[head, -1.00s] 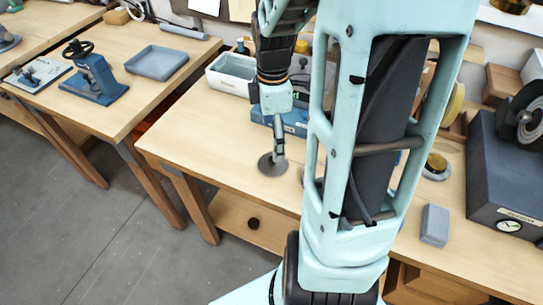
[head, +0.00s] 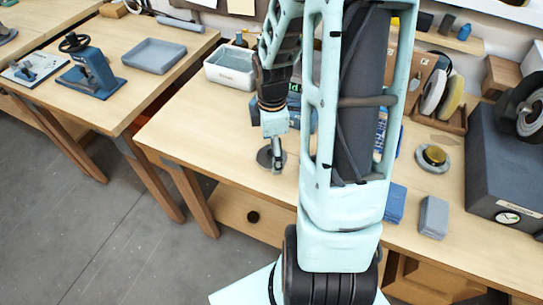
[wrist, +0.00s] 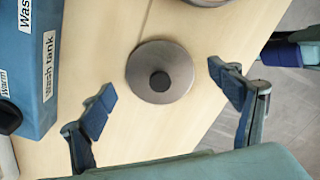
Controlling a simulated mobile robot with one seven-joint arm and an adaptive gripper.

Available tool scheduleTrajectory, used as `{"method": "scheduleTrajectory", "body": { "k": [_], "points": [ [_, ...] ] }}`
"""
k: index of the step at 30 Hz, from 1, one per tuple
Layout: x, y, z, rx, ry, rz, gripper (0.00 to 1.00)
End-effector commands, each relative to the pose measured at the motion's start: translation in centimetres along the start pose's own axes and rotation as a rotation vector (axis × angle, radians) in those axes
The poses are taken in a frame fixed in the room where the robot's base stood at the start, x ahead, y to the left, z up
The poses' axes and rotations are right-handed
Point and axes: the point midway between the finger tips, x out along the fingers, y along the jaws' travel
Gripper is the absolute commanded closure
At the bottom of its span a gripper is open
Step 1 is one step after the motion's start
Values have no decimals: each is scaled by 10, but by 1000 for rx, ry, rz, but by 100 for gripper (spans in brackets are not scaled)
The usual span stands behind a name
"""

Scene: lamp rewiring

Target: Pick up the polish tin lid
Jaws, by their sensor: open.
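A flat grey round disc with a dark round centre, which I take for the polish tin lid (wrist: 160,72), lies on the wooden bench. In the wrist view it sits between my gripper's two blue-padded fingers. My gripper (wrist: 161,82) is open, with a gap between each finger and the disc; nothing is held. In the head view the disc (head: 264,158) is partly hidden behind my gripper (head: 278,163), which points down at it. I cannot tell the exact height between them.
A blue wash tank (wrist: 38,65) stands close to the left finger in the wrist view. A white bin (head: 231,74) is behind on the bench. A round dish with a brass-coloured piece (head: 433,157) and blocks (head: 433,216) lie right. Bench left of the disc is clear.

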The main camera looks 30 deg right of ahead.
Motion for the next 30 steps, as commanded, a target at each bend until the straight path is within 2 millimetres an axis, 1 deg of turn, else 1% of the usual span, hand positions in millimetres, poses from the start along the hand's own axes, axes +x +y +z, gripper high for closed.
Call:
{"method": "scheduleTrajectory", "body": {
  "k": [2, 24, 30],
  "points": [
    [0, 0, 0, 0, 0, 0, 18],
    [0, 0, 0, 0, 0, -1, 99],
    [0, 0, 0, 0, 0, -1, 100]
  ]
}}
